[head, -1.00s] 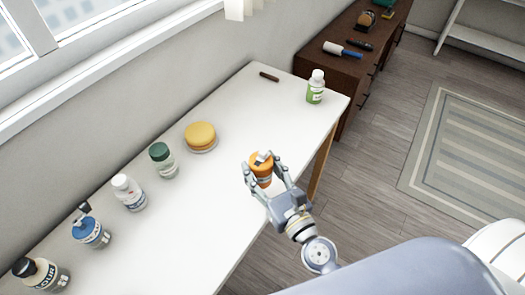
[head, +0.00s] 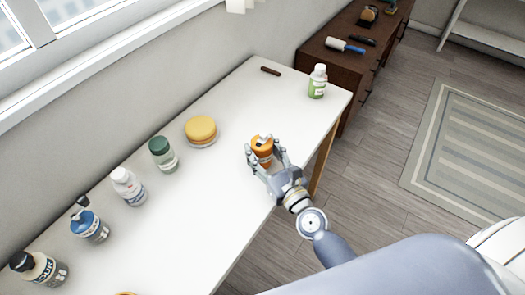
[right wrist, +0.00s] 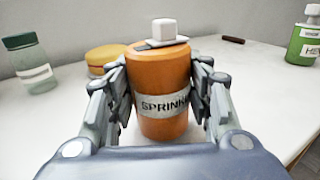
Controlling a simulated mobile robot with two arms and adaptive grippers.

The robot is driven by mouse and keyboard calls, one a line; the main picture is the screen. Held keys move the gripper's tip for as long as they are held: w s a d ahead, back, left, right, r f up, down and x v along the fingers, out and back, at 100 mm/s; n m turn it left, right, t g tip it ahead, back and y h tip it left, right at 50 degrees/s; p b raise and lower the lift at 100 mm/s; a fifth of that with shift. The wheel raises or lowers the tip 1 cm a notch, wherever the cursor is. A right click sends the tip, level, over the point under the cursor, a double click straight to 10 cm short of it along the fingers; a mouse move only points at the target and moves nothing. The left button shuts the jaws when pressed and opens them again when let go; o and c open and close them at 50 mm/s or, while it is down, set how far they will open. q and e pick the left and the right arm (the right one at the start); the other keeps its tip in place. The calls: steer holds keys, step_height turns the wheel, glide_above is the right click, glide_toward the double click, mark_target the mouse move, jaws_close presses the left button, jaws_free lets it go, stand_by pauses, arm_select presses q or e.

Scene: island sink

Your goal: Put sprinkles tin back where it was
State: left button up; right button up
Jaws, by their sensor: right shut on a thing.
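The orange sprinkles tin (head: 262,147), with a grey label band and a white cube on its lid, is upright over the right part of the white table (head: 205,215). My right gripper (head: 264,156) is shut around it, one finger on each side. In the right wrist view the tin (right wrist: 161,120) fills the space between the fingers (right wrist: 160,82), its "SPRINK..." label facing the camera. Its base is low at the tabletop; I cannot tell whether it touches. My left gripper is not in view.
A green-labelled bottle (head: 318,81) and a dark brown bar (head: 271,71) are toward the table's far end. A yellow round container (head: 201,130), green-capped jar (head: 163,154), white bottle (head: 128,187), blue container (head: 89,225) and dark-capped bottle (head: 39,269) line the wall side. Table around the tin is clear.

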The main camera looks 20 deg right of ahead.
steer(key=shift+f, duration=0.2)
steer(key=o, duration=1.1)
steer(key=shift+r, duration=0.1)
steer(key=shift+r, duration=0.15)
steer(key=s+b, duration=0.1)
steer(key=s, duration=0.2)
steer(key=s+d+b, duration=0.1)
steer(key=s, duration=0.3)
steer(key=s+d+b, duration=0.1)
steer(key=s+b, duration=0.1)
steer(key=s, duration=0.1)
steer(key=shift+s+f, duration=0.25)
steer(key=shift+s+d+r, duration=0.15)
steer(key=shift+s+r, duration=0.05)
steer(key=shift+s, duration=0.5)
